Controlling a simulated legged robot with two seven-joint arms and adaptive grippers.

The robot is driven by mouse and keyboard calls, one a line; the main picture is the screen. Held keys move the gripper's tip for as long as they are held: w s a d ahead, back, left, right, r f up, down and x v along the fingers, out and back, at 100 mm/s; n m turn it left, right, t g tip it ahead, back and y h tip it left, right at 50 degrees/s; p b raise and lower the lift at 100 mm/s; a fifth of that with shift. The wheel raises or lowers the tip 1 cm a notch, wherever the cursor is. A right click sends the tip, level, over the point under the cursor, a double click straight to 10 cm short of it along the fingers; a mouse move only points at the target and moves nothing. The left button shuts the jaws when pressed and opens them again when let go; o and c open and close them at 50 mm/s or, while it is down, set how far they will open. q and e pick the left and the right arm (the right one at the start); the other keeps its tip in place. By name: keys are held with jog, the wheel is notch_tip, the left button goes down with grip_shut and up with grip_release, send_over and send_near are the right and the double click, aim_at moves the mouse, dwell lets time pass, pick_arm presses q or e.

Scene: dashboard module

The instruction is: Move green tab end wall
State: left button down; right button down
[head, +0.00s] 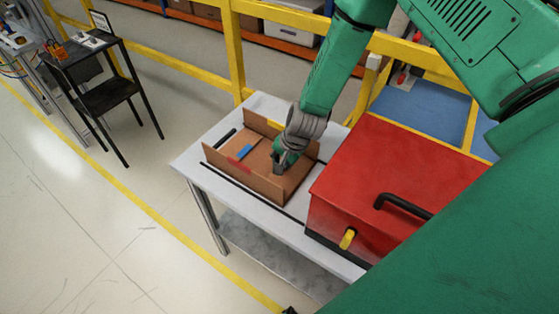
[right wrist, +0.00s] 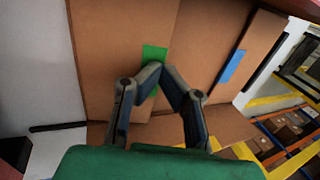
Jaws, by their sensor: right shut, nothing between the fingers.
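A brown cardboard box (head: 243,178) with upright walls sits on the white table. The green tab (right wrist: 154,54) is a short strip on brown cardboard in the right wrist view; in the head view I cannot make it out, as my gripper covers that end. My right gripper (head: 278,167) is at the right end of the box. In the right wrist view its fingertips (right wrist: 161,68) are together at the green tab, overlapping part of it, with nothing held. I cannot tell whether they touch the cardboard. My left gripper is not in view.
A blue tab (head: 245,152), a red tab (head: 238,165) and a yellow tab (head: 275,125) mark other parts of the box. A red case (head: 375,180) with a black handle stands close to the right. Yellow railing (head: 237,55) runs behind the table (head: 200,165).

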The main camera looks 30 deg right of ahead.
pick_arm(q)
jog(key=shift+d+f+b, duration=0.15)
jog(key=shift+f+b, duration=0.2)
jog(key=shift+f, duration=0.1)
pick_arm(e)
jog(key=shift+w+f, duration=0.35)
jog(key=shift+f, duration=0.3)
jog(key=shift+s, duration=0.1)
